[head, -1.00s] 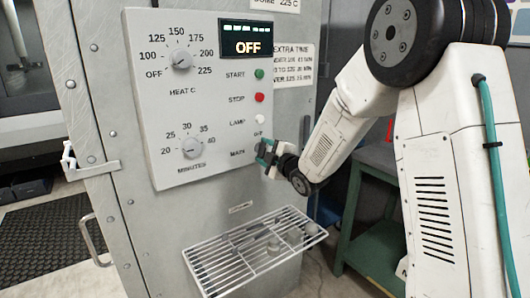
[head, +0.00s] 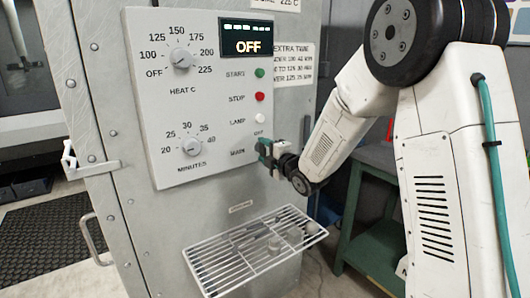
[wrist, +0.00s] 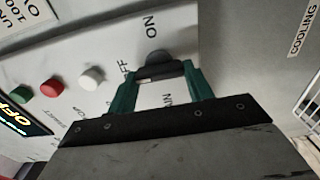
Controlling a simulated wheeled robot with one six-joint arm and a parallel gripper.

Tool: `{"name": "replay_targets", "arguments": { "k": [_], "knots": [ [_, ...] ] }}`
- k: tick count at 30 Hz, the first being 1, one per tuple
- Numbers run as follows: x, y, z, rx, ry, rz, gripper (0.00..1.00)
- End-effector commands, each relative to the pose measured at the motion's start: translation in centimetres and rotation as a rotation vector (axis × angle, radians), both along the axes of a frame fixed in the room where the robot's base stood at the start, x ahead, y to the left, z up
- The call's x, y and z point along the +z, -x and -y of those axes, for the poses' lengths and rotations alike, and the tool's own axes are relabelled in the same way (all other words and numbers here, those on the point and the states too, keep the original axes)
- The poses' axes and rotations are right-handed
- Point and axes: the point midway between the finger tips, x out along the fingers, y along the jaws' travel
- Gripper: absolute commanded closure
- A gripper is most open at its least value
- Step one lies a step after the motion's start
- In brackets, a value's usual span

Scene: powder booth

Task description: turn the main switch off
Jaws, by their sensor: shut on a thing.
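The main switch (wrist: 157,56) is a dark round knob on the grey control panel (head: 210,120), with ON and OFF lettering beside it in the wrist view. My gripper (wrist: 159,74) has green fingers and is shut on the switch, with a dark bar spanning between the fingers. Which mark the switch points to I cannot tell. In the head view my gripper (head: 267,154) is at the panel's lower right edge, beside the MAIN label, and hides most of the switch. The panel display (head: 246,39) reads OFF.
Green start (head: 260,73), red stop (head: 260,97) and white lamp (head: 260,119) buttons sit above the switch. A heat dial (head: 181,59) and a minutes dial (head: 191,147) are to the left. A wire shelf (head: 250,250) juts out below. A green bench (head: 375,255) stands right.

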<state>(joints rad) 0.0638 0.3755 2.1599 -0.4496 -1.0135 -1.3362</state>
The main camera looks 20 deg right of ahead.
Motion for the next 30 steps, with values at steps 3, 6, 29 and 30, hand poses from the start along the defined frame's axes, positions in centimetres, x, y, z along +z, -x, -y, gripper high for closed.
{"name": "replay_targets", "arguments": {
  "k": [3, 6, 29, 30],
  "knots": [
    [-0.1, 0.1, 0.0, 0.001, 0.002, -0.003, 0.72],
    [-0.1, 0.1, 0.0, 0.001, 0.002, -0.003, 0.41],
    [0.0, 5.8, 1.9, -0.001, 0.0, -0.001, 0.27],
    [-0.1, 6.3, 2.1, -0.001, 0.001, -0.003, 0.27]
  ]
}}
